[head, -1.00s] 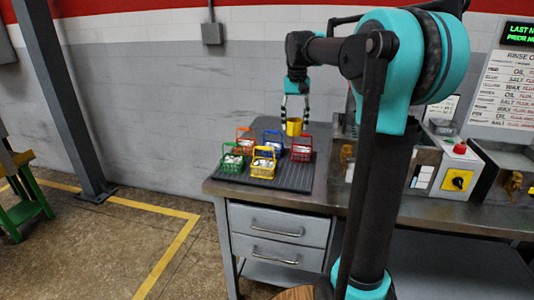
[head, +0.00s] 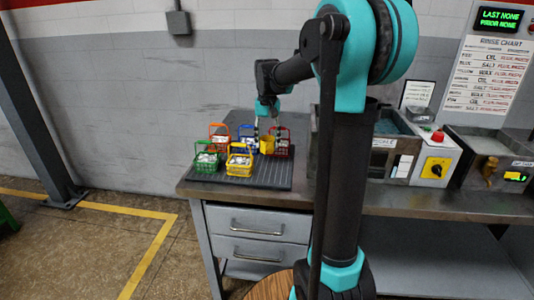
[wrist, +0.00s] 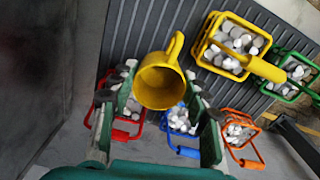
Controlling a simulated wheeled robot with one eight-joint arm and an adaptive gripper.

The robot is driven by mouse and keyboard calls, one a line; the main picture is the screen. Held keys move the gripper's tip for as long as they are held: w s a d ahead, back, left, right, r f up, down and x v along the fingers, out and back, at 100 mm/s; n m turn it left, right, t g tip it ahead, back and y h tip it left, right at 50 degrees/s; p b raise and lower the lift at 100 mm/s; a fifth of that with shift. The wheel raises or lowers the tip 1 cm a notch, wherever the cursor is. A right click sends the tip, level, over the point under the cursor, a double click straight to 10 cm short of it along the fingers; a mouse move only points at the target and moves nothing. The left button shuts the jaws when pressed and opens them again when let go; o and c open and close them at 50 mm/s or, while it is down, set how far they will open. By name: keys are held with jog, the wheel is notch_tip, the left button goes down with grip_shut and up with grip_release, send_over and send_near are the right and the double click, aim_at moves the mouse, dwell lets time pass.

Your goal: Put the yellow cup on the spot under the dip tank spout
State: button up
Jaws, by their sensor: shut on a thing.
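The yellow cup (head: 267,145) is between the fingers of my gripper (head: 267,124), over the tray beside the red basket. In the wrist view my gripper (wrist: 160,78) is shut on the cup (wrist: 160,88), with its open mouth and handle showing. A brass spout (head: 489,171) sticks out of the right tank unit (head: 503,145), whose small label is too small to read surely. The spot under this spout is on the bench but is not clear to make out. My arm hides part of the left tank unit (head: 393,140).
A dark ribbed tray (head: 265,182) holds green (head: 206,161), yellow (head: 240,162), orange (head: 219,136), blue (head: 246,136) and red (head: 282,140) baskets with pale pieces. A box (head: 435,158) with a red button stands between the tanks. The front bench strip (head: 440,206) is clear.

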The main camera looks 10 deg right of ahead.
jog(key=shift+f, duration=2.65)
jog(key=shift+f, duration=0.1)
jog(key=o, duration=1)
